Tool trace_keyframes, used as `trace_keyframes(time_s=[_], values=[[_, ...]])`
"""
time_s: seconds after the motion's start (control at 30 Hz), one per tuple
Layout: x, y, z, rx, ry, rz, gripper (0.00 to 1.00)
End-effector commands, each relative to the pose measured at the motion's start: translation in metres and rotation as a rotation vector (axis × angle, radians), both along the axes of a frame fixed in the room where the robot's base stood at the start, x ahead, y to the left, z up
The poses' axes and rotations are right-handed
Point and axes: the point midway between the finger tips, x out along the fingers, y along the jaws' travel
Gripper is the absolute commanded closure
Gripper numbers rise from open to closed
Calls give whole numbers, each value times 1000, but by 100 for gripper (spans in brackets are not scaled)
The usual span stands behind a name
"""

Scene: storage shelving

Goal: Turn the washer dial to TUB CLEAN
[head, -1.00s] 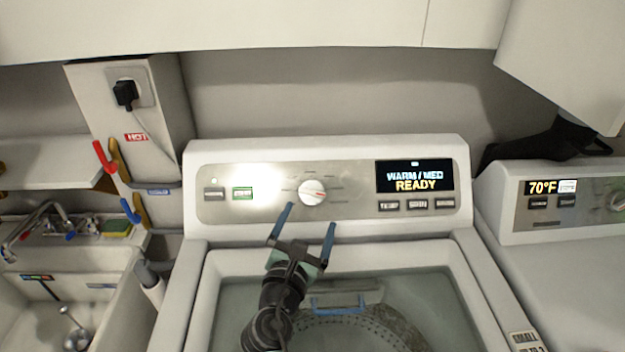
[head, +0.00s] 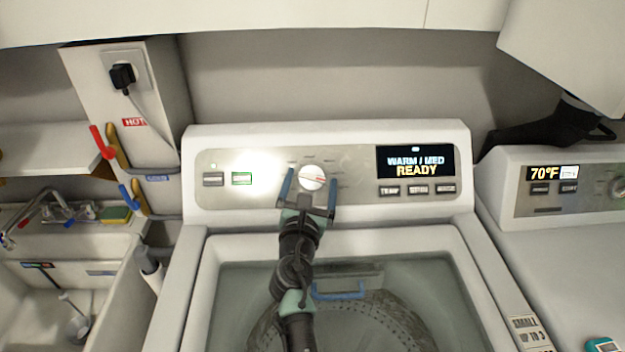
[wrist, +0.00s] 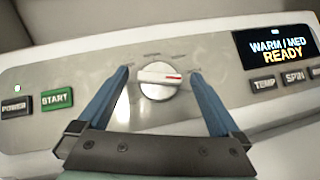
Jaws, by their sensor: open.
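The washer dial (head: 312,178) is a round white knob with a red pointer mark on the washer's control panel. In the wrist view the dial (wrist: 158,82) has its red mark pointing right. My gripper (head: 310,179) is open, its two blue fingers on the left and right of the dial, with gaps showing on both sides in the wrist view (wrist: 160,74). Whether the fingertips reach as deep as the knob is unclear. The labels around the dial are too small to read. The washer display (head: 416,161) reads WARM / MED READY.
Power and green start buttons (wrist: 57,99) sit left of the dial. Temp and spin buttons (head: 418,190) sit below the display. A sink (head: 35,290) is at left, and a second machine (head: 570,245) at right.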

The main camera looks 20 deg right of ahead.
Motion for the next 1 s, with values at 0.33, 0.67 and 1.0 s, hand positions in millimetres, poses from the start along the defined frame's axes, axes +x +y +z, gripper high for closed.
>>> trace_keyframes(time_s=[0.33,0.67,1.0], values=[[23,-9,-1,0,0,0,0],[23,-9,0,1,0,0,11],[23,-9,0,1,0,-1,72]])
